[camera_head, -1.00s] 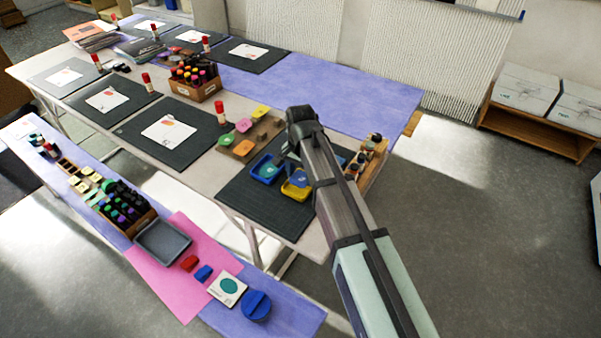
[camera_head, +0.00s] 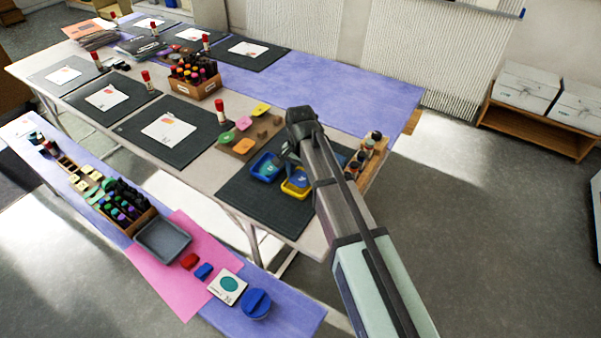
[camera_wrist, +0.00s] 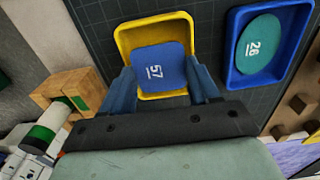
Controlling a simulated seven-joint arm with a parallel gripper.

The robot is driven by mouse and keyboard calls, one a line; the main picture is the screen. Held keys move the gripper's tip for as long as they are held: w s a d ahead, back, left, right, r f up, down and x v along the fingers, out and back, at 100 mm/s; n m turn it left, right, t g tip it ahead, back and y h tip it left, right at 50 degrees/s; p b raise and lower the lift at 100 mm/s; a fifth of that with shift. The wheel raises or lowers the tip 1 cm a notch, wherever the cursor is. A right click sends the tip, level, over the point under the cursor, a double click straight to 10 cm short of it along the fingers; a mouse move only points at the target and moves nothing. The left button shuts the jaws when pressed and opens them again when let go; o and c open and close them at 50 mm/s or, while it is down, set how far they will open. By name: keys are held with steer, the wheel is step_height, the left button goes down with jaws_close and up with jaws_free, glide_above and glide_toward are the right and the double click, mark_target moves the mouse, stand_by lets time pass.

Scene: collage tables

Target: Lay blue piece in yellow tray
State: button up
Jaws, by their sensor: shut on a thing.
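The blue piece (camera_wrist: 160,62), a rounded square marked 57, is between the fingers of my gripper (camera_wrist: 162,72) in the wrist view. The gripper is shut on it. The piece is over the yellow tray (camera_wrist: 123,40), within its outline; whether it touches the tray floor I cannot tell. The yellow tray also shows in the head view (camera_head: 286,190), with dark blue over its inside. The near part of the tray is partly hidden by the piece and my gripper.
A blue tray (camera_wrist: 233,50) holding a teal oval piece marked 26 (camera_wrist: 258,43) stands close to the right. A wooden block rack (camera_wrist: 70,88) is on the left. Both trays sit on a dark mat (camera_head: 250,205).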

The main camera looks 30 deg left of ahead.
steer(key=o, duration=0.8)
steer(key=shift+o, duration=0.2)
steer(key=shift+r, duration=0.15)
steer(key=shift+r, duration=3.35)
